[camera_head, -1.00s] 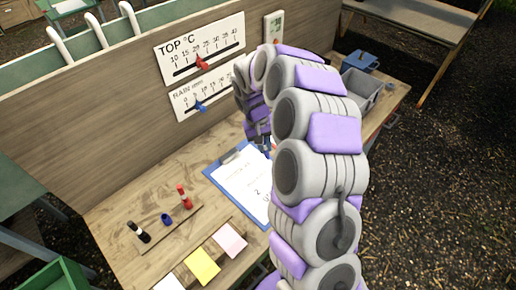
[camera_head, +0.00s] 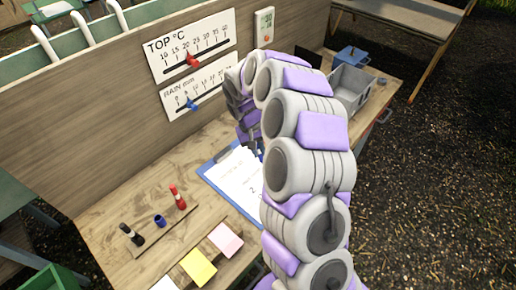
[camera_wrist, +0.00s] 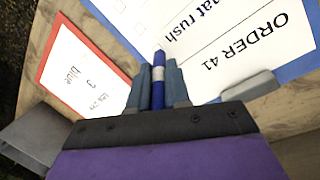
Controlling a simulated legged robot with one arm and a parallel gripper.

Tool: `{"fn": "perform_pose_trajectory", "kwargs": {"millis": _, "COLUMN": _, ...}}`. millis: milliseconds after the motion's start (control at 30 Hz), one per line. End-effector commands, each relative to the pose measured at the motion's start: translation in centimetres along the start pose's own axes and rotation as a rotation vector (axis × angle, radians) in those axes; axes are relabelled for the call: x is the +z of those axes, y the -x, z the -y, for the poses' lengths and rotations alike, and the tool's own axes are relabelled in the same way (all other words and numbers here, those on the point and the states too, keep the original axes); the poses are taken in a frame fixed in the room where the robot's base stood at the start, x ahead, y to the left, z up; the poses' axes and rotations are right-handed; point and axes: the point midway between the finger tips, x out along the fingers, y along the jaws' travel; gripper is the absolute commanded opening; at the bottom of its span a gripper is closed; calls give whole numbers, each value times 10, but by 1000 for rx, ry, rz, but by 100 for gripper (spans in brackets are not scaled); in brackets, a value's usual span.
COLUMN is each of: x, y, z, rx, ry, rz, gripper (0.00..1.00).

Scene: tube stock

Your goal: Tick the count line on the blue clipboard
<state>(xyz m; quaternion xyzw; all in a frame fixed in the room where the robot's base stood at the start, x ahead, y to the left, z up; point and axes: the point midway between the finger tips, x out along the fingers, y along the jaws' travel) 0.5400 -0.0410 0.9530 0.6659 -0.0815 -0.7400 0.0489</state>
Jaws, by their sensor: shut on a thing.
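The blue clipboard (camera_head: 208,181) lies on the wooden bench with a white printed sheet (camera_head: 232,172) on it. My arm covers its right part in the head view. In the wrist view its blue edge (camera_wrist: 298,68) and the sheet (camera_wrist: 225,40) show, with "ORDER 41" and ruled lines, upside down and tilted. My gripper (camera_wrist: 158,78) is shut on a blue marker (camera_wrist: 158,94) with a white band. The marker's far end overlaps the sheet's near edge in the wrist view; I cannot tell whether it touches. The count line is not legible.
A black marker (camera_head: 131,235), a small blue cap (camera_head: 159,220) and a red marker (camera_head: 178,198) stand left of the clipboard. Pink (camera_head: 225,239) and yellow (camera_head: 199,267) notes lie in front. A red-edged card (camera_wrist: 85,72) lies beside the clipboard. A grey bin (camera_head: 350,88) stands behind right.

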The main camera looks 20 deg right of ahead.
Motion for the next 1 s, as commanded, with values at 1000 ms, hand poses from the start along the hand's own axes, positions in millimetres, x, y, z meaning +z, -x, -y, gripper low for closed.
{"fn": "perform_pose_trajectory", "kwargs": {"millis": 1000, "x": 0, "y": -8, "z": 0, "rx": 0, "ry": 0, "rz": 0, "gripper": 0}}
